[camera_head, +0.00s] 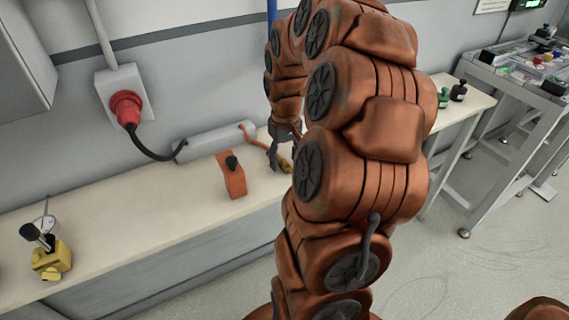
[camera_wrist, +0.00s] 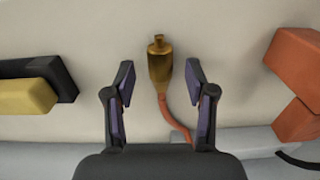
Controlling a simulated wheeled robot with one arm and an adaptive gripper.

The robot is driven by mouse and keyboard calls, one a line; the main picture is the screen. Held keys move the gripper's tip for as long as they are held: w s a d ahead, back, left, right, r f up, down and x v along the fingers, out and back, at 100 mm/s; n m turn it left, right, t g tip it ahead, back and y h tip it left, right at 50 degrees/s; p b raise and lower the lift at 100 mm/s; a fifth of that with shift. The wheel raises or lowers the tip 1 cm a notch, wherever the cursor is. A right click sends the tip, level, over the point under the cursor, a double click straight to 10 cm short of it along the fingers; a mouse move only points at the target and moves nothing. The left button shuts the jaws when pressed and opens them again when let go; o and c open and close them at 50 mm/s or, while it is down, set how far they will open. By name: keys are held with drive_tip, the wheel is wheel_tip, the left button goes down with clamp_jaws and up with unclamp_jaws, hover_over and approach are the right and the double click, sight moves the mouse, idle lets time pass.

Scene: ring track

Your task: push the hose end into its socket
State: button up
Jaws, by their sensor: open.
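The hose end (camera_wrist: 160,66) is a brass-coloured fitting lying on the bench, on an orange hose (camera_wrist: 175,122). My gripper (camera_wrist: 160,76) is open, with one finger on each side of the hose end and a gap to both. In the head view, my gripper (camera_head: 279,158) is low over the bench beside the brass hose end (camera_head: 286,166), and my arm hides part of that area. The orange hose (camera_head: 248,134) runs from a grey bar (camera_head: 208,140) at the wall. I cannot make out which thing is the socket.
An orange block with a black knob (camera_head: 233,181) stands left of my gripper; orange parts show in the wrist view (camera_wrist: 294,62). A yellow and black object (camera_wrist: 28,94) lies on the opposite side. A yellow device (camera_head: 50,262) stands far left. The bench (camera_head: 150,222) between is clear.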

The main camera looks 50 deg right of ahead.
drive_tip(key=shift+f, duration=0.45)
drive_tip(key=shift+c, duration=0.3)
clamp_jaws()
